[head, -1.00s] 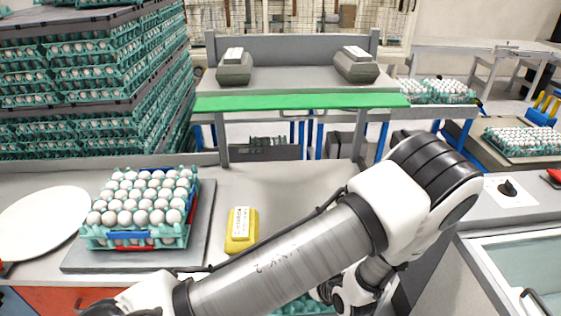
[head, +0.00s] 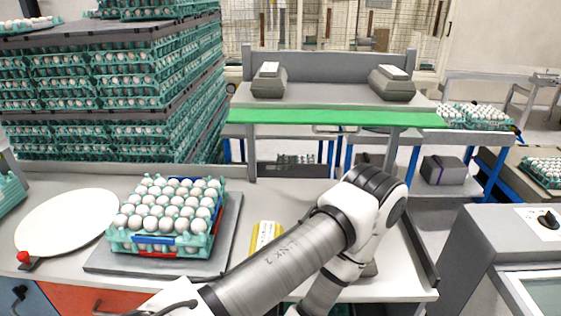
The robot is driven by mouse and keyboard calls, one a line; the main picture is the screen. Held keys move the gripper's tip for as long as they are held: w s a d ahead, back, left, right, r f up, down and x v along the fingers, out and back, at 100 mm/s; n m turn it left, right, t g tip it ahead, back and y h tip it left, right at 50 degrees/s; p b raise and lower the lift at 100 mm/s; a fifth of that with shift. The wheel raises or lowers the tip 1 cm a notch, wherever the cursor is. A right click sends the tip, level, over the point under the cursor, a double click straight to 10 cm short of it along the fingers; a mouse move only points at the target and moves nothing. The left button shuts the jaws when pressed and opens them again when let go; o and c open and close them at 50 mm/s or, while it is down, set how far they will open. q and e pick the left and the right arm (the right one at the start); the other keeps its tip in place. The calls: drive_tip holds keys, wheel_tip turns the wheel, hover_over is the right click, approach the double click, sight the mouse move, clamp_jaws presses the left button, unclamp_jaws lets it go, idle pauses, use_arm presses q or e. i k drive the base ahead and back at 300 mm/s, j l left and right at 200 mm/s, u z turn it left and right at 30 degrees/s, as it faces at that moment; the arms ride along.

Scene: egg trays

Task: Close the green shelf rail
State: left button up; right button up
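The green shelf rail (head: 330,118) is a long flat green strip along the front edge of the grey raised shelf (head: 330,95), in the upper middle of the head view. An arm of mine reaches across the lower middle, in front of the counter and well below the rail. It bends down at the right, and its gripper end is hidden or out of the picture. Neither gripper shows clearly in the head view.
Two grey egg cartons (head: 268,80) and (head: 392,83) stand on the shelf. A tray of white eggs (head: 113,243) sits on a grey plate at left. A yellow carton (head: 264,236) is partly behind my arm. Stacked egg trays (head: 110,80) stand at left; a white disc (head: 66,222) lies nearby.

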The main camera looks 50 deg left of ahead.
sight(360, 118)
drive_tip(key=u, duration=1.7)
